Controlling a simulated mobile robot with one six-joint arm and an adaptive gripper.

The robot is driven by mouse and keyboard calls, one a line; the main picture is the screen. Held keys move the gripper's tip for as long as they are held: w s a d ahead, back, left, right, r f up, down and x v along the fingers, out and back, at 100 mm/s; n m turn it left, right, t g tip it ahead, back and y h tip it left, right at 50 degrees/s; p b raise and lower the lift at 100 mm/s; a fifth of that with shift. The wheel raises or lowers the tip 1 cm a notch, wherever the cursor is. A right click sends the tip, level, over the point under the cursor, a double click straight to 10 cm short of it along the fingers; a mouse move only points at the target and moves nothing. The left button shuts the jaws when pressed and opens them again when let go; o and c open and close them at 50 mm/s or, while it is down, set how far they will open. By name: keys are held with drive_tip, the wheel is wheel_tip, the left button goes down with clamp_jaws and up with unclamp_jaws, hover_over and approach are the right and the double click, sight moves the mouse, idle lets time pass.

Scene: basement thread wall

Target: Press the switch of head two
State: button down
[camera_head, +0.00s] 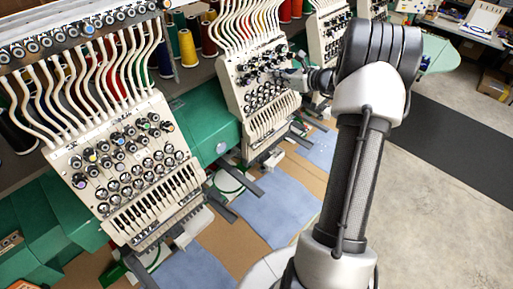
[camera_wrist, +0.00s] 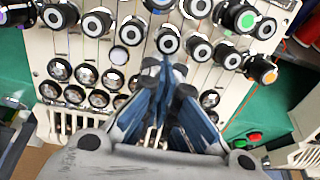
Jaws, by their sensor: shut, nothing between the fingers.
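The second embroidery head (camera_head: 236,99) is a cream panel with rows of black-and-white knobs, in the middle of the head view. My gripper (camera_head: 283,76) is at the right part of its knob rows. In the wrist view the head's panel (camera_wrist: 38,45) fills most of the picture. My gripper (camera_wrist: 167,66) is shut and empty, its fingertips overlapping the panel just below a white-ringed knob (camera_wrist: 168,43). I cannot tell whether they touch. The fingers hide part of the lower knob rows. I cannot tell which part is the head's switch.
A red button (camera_wrist: 255,137) and a green button (camera_wrist: 240,144) sit on the green beam right of the head. Another head (camera_head: 75,157) stands at the left, and one more (camera_head: 327,42) beyond. Thread cones (camera_head: 188,47) stand behind. The floor (camera_head: 440,190) at right is open.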

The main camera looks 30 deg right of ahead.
drive_tip(key=shift+s+a+b, duration=0.3)
drive_tip(key=shift+a+b, duration=0.15)
drive_tip(key=shift+a, duration=0.2)
drive_tip(key=shift+r, duration=0.15)
